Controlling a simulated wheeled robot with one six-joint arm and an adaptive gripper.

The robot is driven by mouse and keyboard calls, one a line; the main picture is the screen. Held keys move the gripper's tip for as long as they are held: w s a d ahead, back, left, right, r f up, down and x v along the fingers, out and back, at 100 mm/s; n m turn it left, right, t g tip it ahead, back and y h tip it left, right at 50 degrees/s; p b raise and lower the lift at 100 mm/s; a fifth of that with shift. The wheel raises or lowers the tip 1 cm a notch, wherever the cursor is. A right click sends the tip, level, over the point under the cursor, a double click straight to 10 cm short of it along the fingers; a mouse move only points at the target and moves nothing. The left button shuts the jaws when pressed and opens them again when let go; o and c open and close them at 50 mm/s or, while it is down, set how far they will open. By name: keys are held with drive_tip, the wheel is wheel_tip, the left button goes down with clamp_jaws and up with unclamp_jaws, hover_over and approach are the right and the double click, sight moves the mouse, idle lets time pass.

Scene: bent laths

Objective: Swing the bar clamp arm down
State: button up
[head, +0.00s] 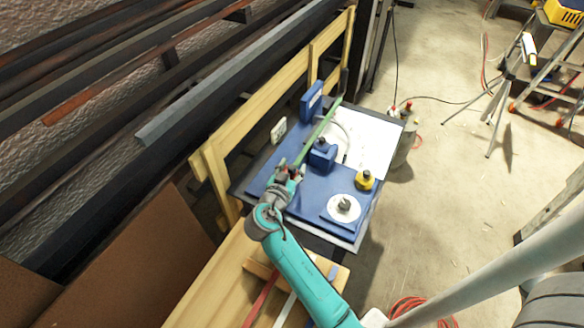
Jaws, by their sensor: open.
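My teal arm reaches from the bottom of the head view to a blue board on a small table. My gripper (291,173) is open at the near end of a long green bar (318,136). The bar runs away from me, slanting up to the right, past a blue upright block (311,101) and a lower blue block (322,154). I take this bar to be the clamp arm. Whether the jaws touch it is too small to tell. A dark upright piece (344,82) stands at its far end.
On the blue board (304,208) are a white disc with a dark knob (343,208) and a yellow knob (364,180). A white sheet (372,141) lies behind. A wooden rail (235,118) borders the left. Open concrete floor lies right, with a tripod stand (497,92).

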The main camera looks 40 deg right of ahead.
drive_tip(key=v, duration=1.1)
drive_tip(key=shift+s+a, duration=0.2)
drive_tip(key=shift+a, duration=0.1)
drive_tip(key=shift+f, duration=0.1)
